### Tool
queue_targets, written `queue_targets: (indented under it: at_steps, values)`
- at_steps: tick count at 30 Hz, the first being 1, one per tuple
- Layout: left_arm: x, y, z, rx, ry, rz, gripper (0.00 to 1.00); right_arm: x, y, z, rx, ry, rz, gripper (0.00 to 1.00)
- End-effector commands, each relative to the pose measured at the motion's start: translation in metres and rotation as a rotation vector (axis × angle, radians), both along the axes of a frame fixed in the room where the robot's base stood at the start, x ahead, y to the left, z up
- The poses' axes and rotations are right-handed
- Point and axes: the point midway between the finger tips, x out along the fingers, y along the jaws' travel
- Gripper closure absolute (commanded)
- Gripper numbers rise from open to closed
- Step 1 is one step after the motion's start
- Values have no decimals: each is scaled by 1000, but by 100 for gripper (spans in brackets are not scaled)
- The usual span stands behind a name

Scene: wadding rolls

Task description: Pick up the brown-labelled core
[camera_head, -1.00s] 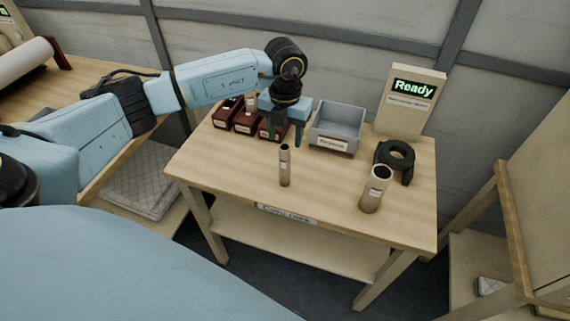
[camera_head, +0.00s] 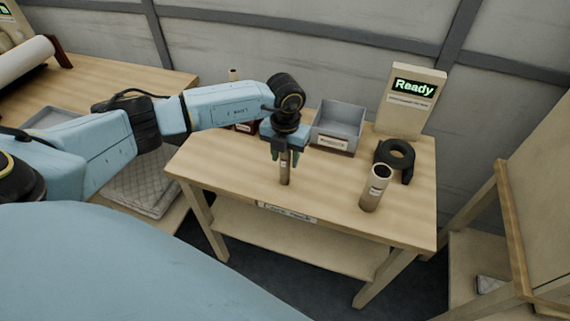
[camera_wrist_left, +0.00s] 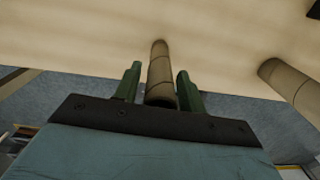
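A slim tan core (camera_head: 285,174) stands upright on the table near its front middle. A wider tan core (camera_head: 375,188) with a pale label stands to its right. I cannot make out either label's colour. My left gripper (camera_head: 285,156) points down over the slim core, with its fingers on either side of the upper part. In the left wrist view the slim core (camera_wrist_left: 161,72) lies between the two green fingers, with a visible gap at the left finger. The gripper is open. The wider core (camera_wrist_left: 288,82) shows at the right there. My right gripper is not in view.
A grey bin (camera_head: 338,128) stands at the back of the table (camera_head: 235,170). A black ring-shaped holder (camera_head: 397,156) and a "Ready" display (camera_head: 412,100) are at the back right. Dark red boxes (camera_head: 244,127) at the back left are partly hidden by my arm.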

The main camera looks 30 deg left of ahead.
Motion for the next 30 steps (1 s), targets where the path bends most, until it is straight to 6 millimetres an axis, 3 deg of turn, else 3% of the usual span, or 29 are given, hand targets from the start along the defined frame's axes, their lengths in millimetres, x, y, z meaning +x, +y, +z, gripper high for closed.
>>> queue_targets:
  at_steps: [1, 8, 17, 30]
  values:
    - [0, 0, 0, 0, 0, 0, 66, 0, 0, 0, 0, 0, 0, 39]
    - [0, 0, 0, 0, 0, 0, 95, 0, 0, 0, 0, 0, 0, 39]
    - [1, 0, 7, 0, -2, 0, 95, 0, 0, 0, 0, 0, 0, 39]
    - [1, 0, 86, 0, -3, -2, 95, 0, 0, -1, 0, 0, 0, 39]
